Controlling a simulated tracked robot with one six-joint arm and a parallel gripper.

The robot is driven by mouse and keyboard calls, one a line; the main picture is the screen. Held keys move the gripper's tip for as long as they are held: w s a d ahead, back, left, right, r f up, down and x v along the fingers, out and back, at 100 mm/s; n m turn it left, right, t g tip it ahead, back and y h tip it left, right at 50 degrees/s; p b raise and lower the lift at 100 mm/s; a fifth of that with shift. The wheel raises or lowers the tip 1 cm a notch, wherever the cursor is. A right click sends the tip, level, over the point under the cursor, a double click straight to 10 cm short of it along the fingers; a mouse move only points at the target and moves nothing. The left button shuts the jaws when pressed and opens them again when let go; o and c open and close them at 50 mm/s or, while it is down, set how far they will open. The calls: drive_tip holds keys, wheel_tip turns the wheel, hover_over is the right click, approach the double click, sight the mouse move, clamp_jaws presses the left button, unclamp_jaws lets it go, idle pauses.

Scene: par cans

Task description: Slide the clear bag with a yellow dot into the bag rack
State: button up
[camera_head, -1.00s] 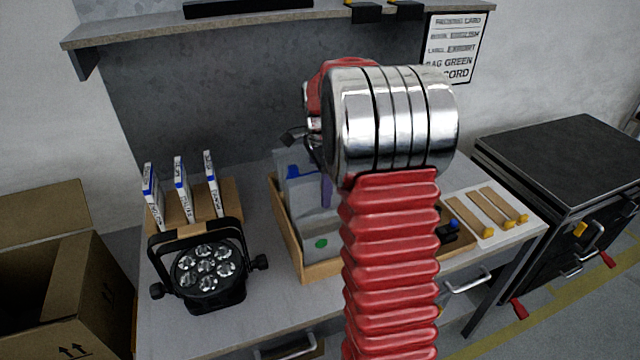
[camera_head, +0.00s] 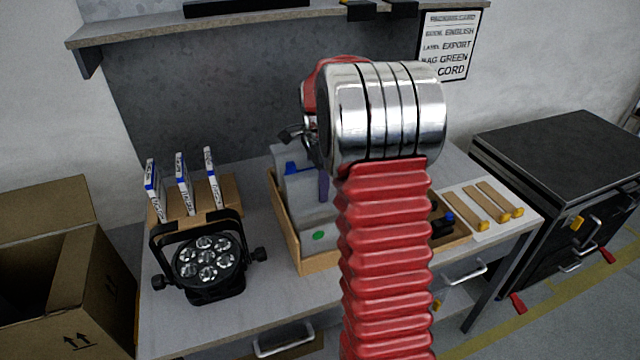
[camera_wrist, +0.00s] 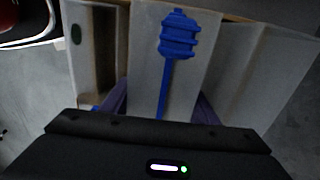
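The bag rack (camera_head: 287,222) is a wooden tray on the bench with grey, clear-looking bags standing in it. One bag has a green dot (camera_head: 319,236); the dot also shows in the wrist view (camera_wrist: 76,35). Another bag (camera_wrist: 146,60) shows a blue ribbed item with a thin stem (camera_wrist: 180,40). My gripper (camera_wrist: 160,106) is above the rack, its two purple fingers apart on either side of the bag with the blue item. Whether they touch it is hard to tell. I see no yellow dot; my arm hides much of the rack.
A black par can (camera_head: 205,260) stands on the bench left of the rack, with upright white-and-blue cards (camera_head: 184,185) behind it. Wooden strips with yellow ends (camera_head: 490,205) lie at right. A shelf (camera_head: 270,22) overhangs the back. An open cardboard box (camera_head: 110,290) stands left.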

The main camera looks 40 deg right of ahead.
drive_tip(key=o, duration=0.4)
drive_tip(key=shift+s+f, duration=0.2)
drive_tip(key=shift+f, duration=0.45)
drive_tip(key=shift+s+f, duration=0.15)
drive_tip(key=shift+f, duration=0.45)
drive_tip(key=shift+w+d+r, duration=0.1)
drive_tip(key=shift+r, duration=0.35)
drive_tip(key=shift+w+r, duration=0.55)
drive_tip(key=shift+r, duration=0.3)
drive_tip(key=shift+o, duration=0.5)
drive_tip(key=r, duration=0.9)
drive_tip(key=s+r, duration=0.1)
drive_tip(key=r, duration=0.3)
drive_tip(key=shift+r, duration=0.3)
drive_tip(key=shift+s+a, duration=0.15)
drive_tip(key=shift+a, duration=0.05)
